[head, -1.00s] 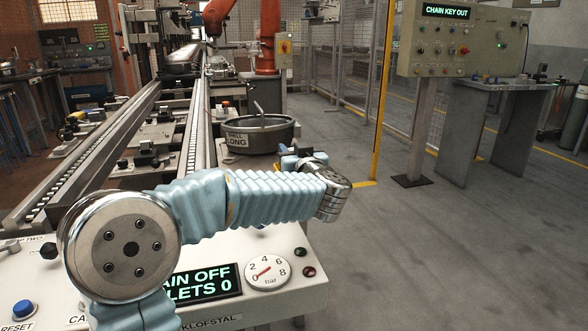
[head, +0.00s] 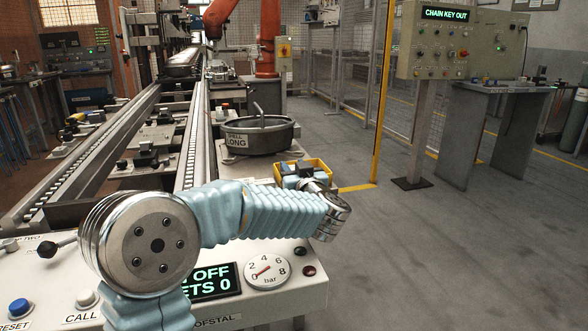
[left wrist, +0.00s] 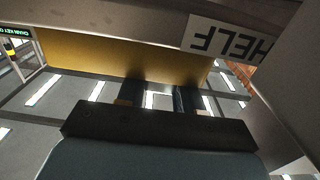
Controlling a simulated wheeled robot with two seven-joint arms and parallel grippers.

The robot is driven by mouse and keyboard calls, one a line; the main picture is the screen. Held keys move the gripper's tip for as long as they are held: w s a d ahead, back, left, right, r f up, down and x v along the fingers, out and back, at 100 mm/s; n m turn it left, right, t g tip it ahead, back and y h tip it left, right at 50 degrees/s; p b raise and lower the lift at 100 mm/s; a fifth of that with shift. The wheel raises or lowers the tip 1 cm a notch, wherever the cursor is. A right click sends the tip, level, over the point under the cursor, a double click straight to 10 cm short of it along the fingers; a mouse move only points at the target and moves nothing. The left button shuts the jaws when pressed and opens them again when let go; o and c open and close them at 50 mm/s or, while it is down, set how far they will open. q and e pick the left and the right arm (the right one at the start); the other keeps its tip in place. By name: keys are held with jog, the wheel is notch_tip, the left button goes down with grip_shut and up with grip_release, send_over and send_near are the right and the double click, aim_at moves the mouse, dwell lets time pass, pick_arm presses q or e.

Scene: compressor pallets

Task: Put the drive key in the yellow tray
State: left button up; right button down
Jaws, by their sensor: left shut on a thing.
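The yellow tray (head: 320,165) stands past the front console, to the right of the round drum, in the head view. Its yellow wall (left wrist: 100,62) fills the upper part of the left wrist view. My left gripper (head: 298,169) is at the tray, its jaws overlapping it in the head view; I cannot tell how deep they are. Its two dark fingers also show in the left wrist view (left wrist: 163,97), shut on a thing. The drive key is not clearly visible; fingers and wrist hide what is held. My right gripper is not in view.
A round metal drum (head: 260,137) stands just left of the tray. The front console (head: 300,295) with gauge and buttons lies under my left arm. Conveyor rails (head: 90,150) run away at left. A panel (head: 450,40) reads "CHAIN KEY OUT". Floor at right is clear.

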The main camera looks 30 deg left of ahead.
pick_arm(q)
jog(key=o, duration=1)
jog(key=shift+f, duration=0.5)
jog(key=shift+o, duration=0.2)
jog(key=shift+r, duration=0.15)
jog(key=r+v, duration=0.1)
jog(key=v, duration=1.1)
jog(key=shift+r, duration=0.15)
